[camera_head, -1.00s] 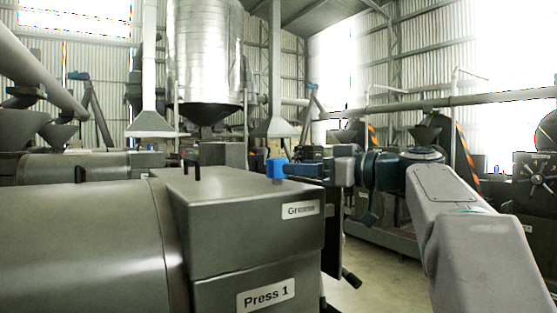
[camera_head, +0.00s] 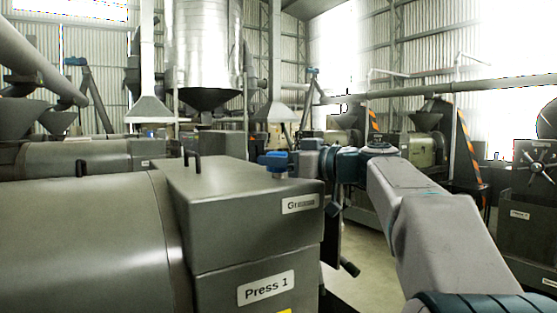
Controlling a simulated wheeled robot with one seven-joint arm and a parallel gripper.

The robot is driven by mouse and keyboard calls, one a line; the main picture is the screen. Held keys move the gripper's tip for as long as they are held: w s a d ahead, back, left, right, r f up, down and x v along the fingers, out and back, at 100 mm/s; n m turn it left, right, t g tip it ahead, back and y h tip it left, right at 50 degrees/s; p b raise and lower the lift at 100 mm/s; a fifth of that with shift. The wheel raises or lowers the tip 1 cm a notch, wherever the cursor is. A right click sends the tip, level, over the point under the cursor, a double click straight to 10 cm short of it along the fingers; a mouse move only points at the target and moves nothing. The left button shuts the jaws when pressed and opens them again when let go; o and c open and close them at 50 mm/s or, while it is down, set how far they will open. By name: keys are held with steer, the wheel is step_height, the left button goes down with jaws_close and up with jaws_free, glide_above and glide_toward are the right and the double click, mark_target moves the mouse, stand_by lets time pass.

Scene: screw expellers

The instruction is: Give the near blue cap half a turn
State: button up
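The near blue cap (camera_head: 279,168) is on top of the grey grease box (camera_head: 230,188) of Press 1, near its right back corner. A short pale part shows just below the blue. My gripper (camera_head: 272,158) comes in level from the right, and its dark blue fingers lie at the cap and hide much of it. I cannot tell whether the fingers touch the cap or are closed on it. A smaller blue cap (camera_head: 150,134) shows on the press farther back at left.
A black handle (camera_head: 191,160) stands up on the grease box, left of my gripper. The large press drum (camera_head: 80,235) fills the lower left. A dark lever (camera_head: 349,268) sticks out at the box's right side. Open floor (camera_head: 365,265) lies to the right, with more machines beyond.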

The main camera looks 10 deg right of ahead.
steer(key=shift+f+h+b, duration=0.1)
steer(key=shift+h+b, duration=0.2)
steer(key=shift+b, duration=0.15)
